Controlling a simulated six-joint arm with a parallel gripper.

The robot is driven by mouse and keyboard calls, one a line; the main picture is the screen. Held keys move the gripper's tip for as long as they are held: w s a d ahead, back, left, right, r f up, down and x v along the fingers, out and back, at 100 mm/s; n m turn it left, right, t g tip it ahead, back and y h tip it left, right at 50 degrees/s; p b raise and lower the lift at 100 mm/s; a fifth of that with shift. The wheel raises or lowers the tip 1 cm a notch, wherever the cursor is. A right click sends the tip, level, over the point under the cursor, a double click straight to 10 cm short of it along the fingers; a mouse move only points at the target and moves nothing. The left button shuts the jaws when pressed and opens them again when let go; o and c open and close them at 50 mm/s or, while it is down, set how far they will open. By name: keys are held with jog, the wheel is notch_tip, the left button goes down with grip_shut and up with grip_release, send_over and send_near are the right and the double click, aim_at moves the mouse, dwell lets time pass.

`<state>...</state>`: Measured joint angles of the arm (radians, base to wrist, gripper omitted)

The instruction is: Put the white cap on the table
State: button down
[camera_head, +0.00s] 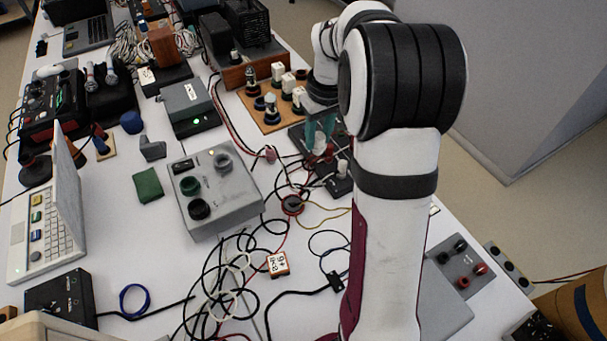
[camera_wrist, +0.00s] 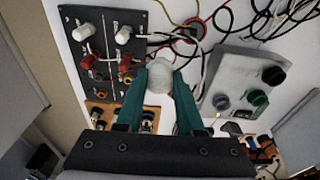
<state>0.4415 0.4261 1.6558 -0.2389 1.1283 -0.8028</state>
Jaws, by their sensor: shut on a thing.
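The white cap (camera_wrist: 159,76) is between the two green fingers of my gripper (camera_wrist: 160,84) in the wrist view, and the fingers are shut on it. In the head view my gripper (camera_head: 320,129) points down over the dark panel area right of the grey button box. The cap is small and partly hidden there. In the wrist view the dark panel (camera_wrist: 105,58) lies left of the cap, with two other white caps (camera_wrist: 83,32) and red connectors on it. The white table (camera_head: 110,205) lies below. The exact height of the cap above it is unclear.
The grey button box (camera_head: 225,199) stands left of my gripper. A wooden board (camera_head: 262,121) with posts is behind. Tangled cables (camera_head: 235,275) cover the front middle.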

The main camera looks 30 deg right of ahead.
jog(key=s+d+f, duration=0.2)
jog(key=s+f, duration=0.1)
jog(key=s, duration=0.8)
jog(key=s+d+f, duration=0.2)
jog(key=s, duration=0.8)
jog(key=w+a+f, duration=0.1)
jog(key=w+f, duration=0.1)
jog(key=w, duration=0.1)
jog(key=w+a+f, duration=0.2)
jog(key=w+f, duration=0.1)
jog(key=w+a+f, duration=0.2)
jog(key=w, duration=0.1)
jog(key=shift+a+f, duration=0.2)
jog(key=shift+w+f, duration=0.15)
jog(key=shift+f, duration=1.8)
jog(key=shift+f, duration=0.15)
jog(key=c, duration=0.5)
grip_release()
